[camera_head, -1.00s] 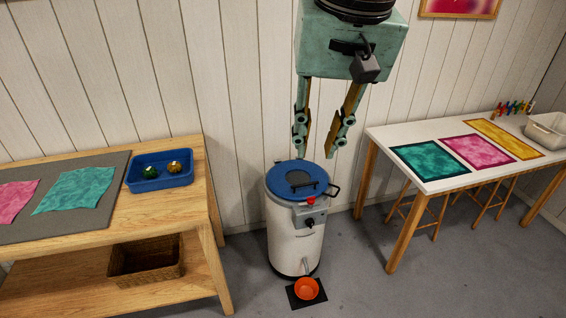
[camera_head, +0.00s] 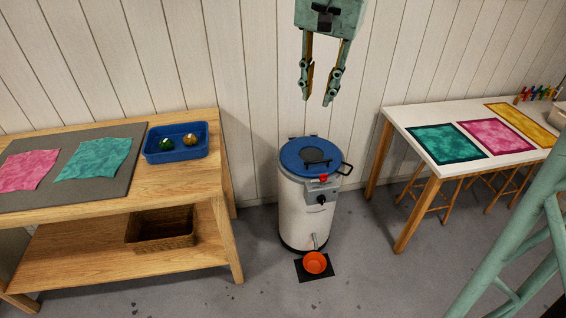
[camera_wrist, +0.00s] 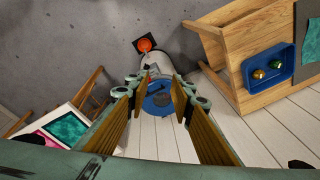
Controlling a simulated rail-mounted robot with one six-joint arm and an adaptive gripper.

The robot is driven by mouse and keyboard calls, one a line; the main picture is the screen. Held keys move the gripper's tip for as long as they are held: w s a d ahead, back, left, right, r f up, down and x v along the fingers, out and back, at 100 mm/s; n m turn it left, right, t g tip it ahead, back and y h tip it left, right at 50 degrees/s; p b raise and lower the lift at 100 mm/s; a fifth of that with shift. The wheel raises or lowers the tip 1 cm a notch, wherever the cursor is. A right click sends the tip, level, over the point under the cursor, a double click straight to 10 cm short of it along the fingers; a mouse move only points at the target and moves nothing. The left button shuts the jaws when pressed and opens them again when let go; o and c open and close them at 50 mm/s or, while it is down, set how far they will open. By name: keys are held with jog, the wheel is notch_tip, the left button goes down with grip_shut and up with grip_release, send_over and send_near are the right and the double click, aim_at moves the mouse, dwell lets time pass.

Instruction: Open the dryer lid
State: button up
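The dryer (camera_head: 306,215) is a white cylinder standing on the floor between two tables. A black loop handle sticks out at the lid's right side. A red knob or button (camera_head: 323,178) sits at the front rim. My gripper (camera_head: 317,98) is open and empty, pointing down above the lid and clear of it. In the wrist view, the lid (camera_wrist: 158,103) shows between the fingers of my open gripper (camera_wrist: 155,90), partly hidden by them.
A wooden table (camera_head: 180,195) with a blue tray (camera_head: 175,157) stands left. A white table (camera_head: 420,115) with coloured cloths and stools stands right.

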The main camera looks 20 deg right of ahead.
jog(key=w+d+f+m+g+p, duration=0.1)
jog(key=w+d+f+m, duration=0.4)
jog(key=w+f, duration=0.65)
jog(key=w+d+f+m+g+p, duration=0.1)
jog(key=w+d+f+m, duration=0.2)
jog(key=w+d+f, duration=0.65)
jog(key=w+d+f+m, duration=0.1)
jog(key=w+f, duration=0.2)
jog(key=f, duration=0.4)
jog(key=w+d+f+m, duration=0.1)
jog(key=w+f, duration=0.3)
jog(key=f, duration=0.3)
jog(key=shift+w+d+f+m+p, duration=0.3)
jog(key=shift+f+m, duration=0.1)
jog(key=shift+f, duration=0.1)
jog(key=shift+f+b, duration=0.6)
jog(key=shift+f, duration=6.2)
jog(key=shift+c, duration=0.7)
grip_shut()
